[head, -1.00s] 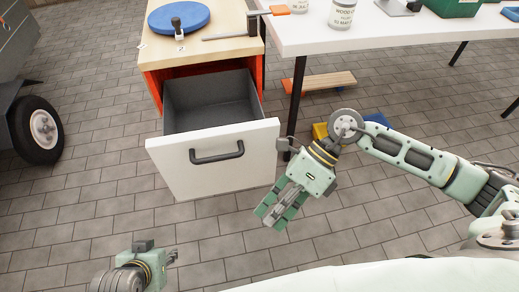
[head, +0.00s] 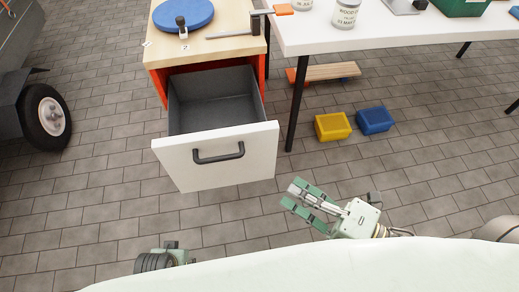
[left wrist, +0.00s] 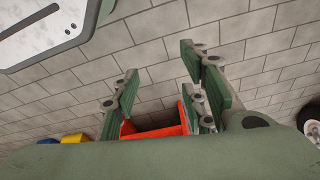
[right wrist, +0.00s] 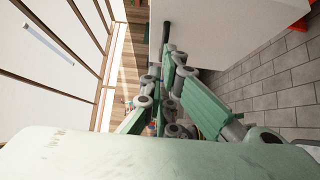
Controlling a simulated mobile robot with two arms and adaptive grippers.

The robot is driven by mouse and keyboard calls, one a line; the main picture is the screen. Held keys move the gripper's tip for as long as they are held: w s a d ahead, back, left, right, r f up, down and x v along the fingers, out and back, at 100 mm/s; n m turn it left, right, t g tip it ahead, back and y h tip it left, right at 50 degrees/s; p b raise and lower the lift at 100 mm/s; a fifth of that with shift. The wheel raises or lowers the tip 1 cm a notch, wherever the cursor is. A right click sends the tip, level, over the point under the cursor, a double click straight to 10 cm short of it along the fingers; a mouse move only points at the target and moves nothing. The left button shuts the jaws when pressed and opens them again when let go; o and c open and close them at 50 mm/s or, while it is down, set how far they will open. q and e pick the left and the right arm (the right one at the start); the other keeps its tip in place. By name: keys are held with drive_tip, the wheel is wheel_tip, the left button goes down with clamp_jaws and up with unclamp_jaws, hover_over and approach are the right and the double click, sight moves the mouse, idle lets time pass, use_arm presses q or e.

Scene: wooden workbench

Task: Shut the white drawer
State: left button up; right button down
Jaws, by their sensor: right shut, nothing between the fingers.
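The white drawer (head: 190,170) stands pulled out of the orange, wood-topped cabinet (head: 158,82), its grey inside showing empty. A dark bar handle (head: 218,155) is on its white front. My right gripper (head: 293,194) is shut and empty, to the right of the drawer front and nearer to me, with a gap between them. In the right wrist view its fingers (right wrist: 168,80) point toward a white panel (right wrist: 225,28), probably the drawer front. My left gripper (head: 172,256) shows only partly at the bottom of the head view; its fingers are spread with nothing between them in the left wrist view (left wrist: 165,95).
A white table (head: 400,38) with cans stands right of the cabinet; its dark leg (head: 295,105) is close to the drawer's right side. Yellow (head: 332,126) and blue (head: 375,120) bins lie on the floor. A wheeled cart (head: 45,115) is at left. Floor before the drawer is clear.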

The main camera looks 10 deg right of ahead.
drive_tip(key=b, duration=0.1)
approach(243, 149)
drive_tip(key=x, duration=0.5)
drive_tip(key=shift+s+a, duration=0.15)
drive_tip(key=shift+a, duration=0.2)
use_arm(q)
drive_tip(key=shift+w+d+r, duration=0.1)
drive_tip(key=shift+w+r, duration=0.1)
drive_tip(key=shift+r, duration=0.5)
drive_tip(key=shift+w+a+r, duration=0.1)
drive_tip(key=shift+w+r, duration=0.05)
drive_tip(key=shift+r, duration=0.6)
drive_tip(key=shift+w+d+r, duration=0.1)
drive_tip(key=shift+w+r, duration=0.1)
drive_tip(key=shift+r, duration=0.5)
use_arm(e)
drive_tip(key=shift+w, duration=0.6)
use_arm(q)
drive_tip(key=shift+s, duration=0.2)
